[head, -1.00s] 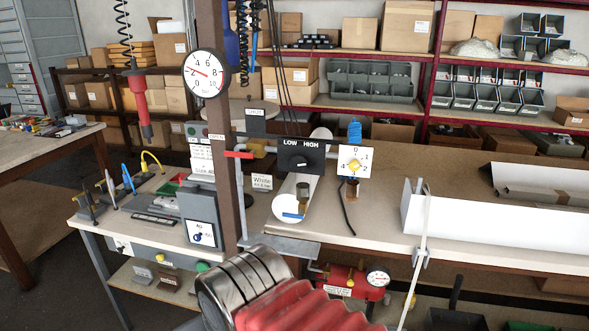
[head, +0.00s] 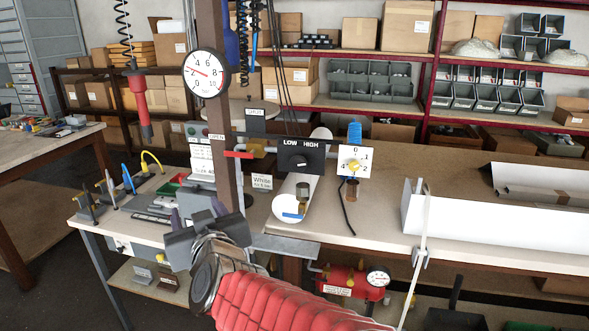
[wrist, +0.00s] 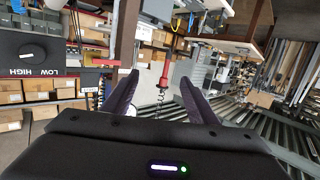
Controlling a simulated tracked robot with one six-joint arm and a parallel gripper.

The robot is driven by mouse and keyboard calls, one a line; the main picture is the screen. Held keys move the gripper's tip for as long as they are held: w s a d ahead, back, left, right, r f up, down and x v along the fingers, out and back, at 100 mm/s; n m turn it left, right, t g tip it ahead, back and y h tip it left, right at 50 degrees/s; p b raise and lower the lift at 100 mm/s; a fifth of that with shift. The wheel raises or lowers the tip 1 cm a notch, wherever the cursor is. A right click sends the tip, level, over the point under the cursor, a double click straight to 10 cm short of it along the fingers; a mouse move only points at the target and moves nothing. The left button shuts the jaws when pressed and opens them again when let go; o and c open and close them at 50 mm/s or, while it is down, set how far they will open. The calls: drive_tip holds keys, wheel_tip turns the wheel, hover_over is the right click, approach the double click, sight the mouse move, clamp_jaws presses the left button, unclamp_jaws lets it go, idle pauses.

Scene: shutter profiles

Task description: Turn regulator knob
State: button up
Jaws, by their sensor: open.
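A black panel (head: 298,157) marked LOW and HIGH carries a dark knob with a white pointer (head: 300,161). I cannot tell which one is the regulator knob. My gripper (head: 198,215) is open and empty, below and left of both, in front of the post. In the wrist view my gripper (wrist: 158,90) has its two dark fingers spread apart, with nothing between them. The black panel (wrist: 45,49) shows there upside down at the left edge, off to the side of the fingers.
A brown post (head: 226,130) carries a round gauge (head: 206,74) and stands close to my gripper. A red-handled valve (head: 238,154) sits left of the black panel. A white roll (head: 299,190) lies on the bench below. A hanging red tool (head: 138,102) is at the left.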

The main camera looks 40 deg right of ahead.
drive_tip(key=s+d+m+g+h, duration=0.2)
drive_tip(key=s+d+m+h, duration=0.1)
drive_tip(key=d+h, duration=0.2)
drive_tip(key=s+d+m+g+h, duration=0.2)
drive_tip(key=s+d+g+h, duration=0.1)
drive_tip(key=d, duration=0.7)
drive_tip(key=s+h, duration=0.1)
drive_tip(key=h, duration=0.1)
drive_tip(key=shift+s+r+m+g+h, duration=0.25)
drive_tip(key=shift+r+m+g+h, duration=0.05)
drive_tip(key=shift+r+m, duration=0.1)
